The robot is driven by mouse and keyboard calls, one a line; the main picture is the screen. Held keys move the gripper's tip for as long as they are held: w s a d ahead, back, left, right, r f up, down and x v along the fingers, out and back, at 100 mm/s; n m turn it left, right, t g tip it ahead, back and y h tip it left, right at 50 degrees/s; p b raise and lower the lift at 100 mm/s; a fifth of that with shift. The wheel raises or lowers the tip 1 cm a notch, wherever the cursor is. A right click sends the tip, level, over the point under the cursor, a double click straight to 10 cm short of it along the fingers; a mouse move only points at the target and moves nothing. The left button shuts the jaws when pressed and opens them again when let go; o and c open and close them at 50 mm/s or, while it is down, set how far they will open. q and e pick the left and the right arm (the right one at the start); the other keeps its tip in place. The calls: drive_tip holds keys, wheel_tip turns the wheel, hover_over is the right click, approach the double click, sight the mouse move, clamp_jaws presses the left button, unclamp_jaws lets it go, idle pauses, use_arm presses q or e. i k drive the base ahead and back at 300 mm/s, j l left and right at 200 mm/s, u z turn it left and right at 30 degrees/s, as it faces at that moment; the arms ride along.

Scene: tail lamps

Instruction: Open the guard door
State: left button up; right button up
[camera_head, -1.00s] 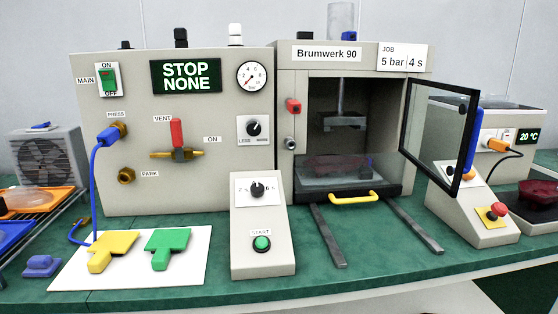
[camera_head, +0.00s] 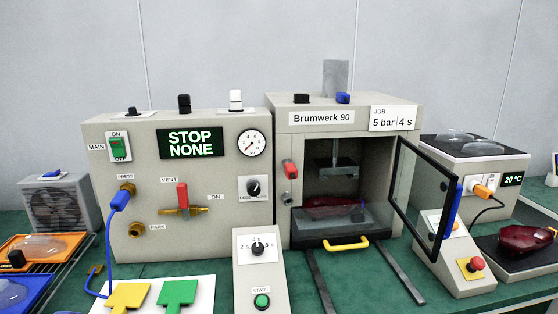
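The guard door (camera_head: 420,196) is a black-framed clear panel on the right side of the Brumwerk 90 press (camera_head: 284,165). It stands swung outward to the right, so the press opening is uncovered. A blue part (camera_head: 453,205) shows at the door's outer edge. Inside the opening are a grey press head (camera_head: 337,168) and a dark red lamp part, partly behind a clear front panel. A drawer with a yellow handle (camera_head: 346,243) sits below. Neither of my grippers is in view.
A control cabinet (camera_head: 105,205) with a STOP NONE display (camera_head: 190,142) stands left of the press. A start box (camera_head: 262,275) is in front, and an emergency-stop box (camera_head: 455,262) is near the open door. Two dark rails (camera_head: 400,272) lie on the green bench.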

sight(452, 198)
drive_tip(key=l+u, duration=0.15)
drive_tip(key=l, duration=1.1)
drive_tip(key=k+l+u, duration=0.1)
drive_tip(key=l, duration=1.15)
drive_tip(key=u, duration=1.55)
drive_tip(key=z, duration=1.5)
